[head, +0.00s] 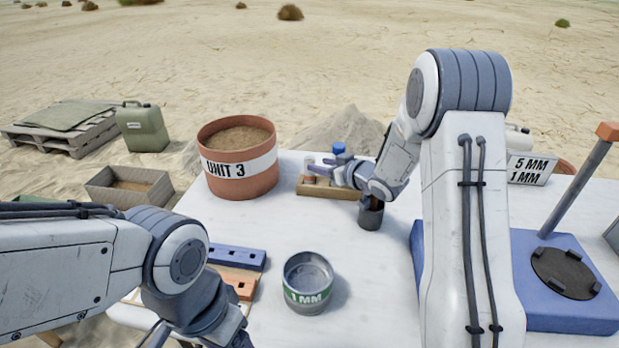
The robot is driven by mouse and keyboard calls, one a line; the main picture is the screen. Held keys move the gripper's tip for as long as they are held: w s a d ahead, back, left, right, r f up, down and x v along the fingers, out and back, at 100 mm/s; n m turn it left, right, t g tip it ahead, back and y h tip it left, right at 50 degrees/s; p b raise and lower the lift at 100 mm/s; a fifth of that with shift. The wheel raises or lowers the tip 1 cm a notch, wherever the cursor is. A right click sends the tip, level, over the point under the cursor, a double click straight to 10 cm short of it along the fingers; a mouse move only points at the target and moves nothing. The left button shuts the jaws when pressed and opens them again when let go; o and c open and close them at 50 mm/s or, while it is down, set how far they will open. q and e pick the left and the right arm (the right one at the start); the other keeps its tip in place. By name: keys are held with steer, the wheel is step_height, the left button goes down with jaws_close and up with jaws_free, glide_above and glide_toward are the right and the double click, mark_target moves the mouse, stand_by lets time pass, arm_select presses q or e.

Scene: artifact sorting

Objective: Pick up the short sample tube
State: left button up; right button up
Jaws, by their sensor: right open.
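A wooden rack (313,190) stands at the far side of the white table. A small tube with a pale top and reddish lower part (309,168) stands at its left end. A blue-capped piece (338,148) shows behind my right gripper, its lower part hidden. I cannot tell for sure which is the short sample tube. My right gripper (328,172) is open over the rack, fingers pointing left, close to the pale-topped tube; contact is not clear. My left gripper (155,336) is low at the bottom edge and mostly cut off.
A "UNIT 3" bucket of sand (240,172) stands left of the rack. A dark cup (370,216) stands below my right wrist. A "1 MM" sieve (307,297) and a blue block with holes (237,257) are nearer. A blue-based stand (575,318) is at right.

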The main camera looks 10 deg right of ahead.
mark_target(310, 162)
steer(key=x, duration=0.6)
steer(key=shift+w+a, duration=0.1)
steer(key=shift+w, duration=0.05)
jaws_close()
step_height(310, 162, up, 10)
steer(key=p, duration=0.2)
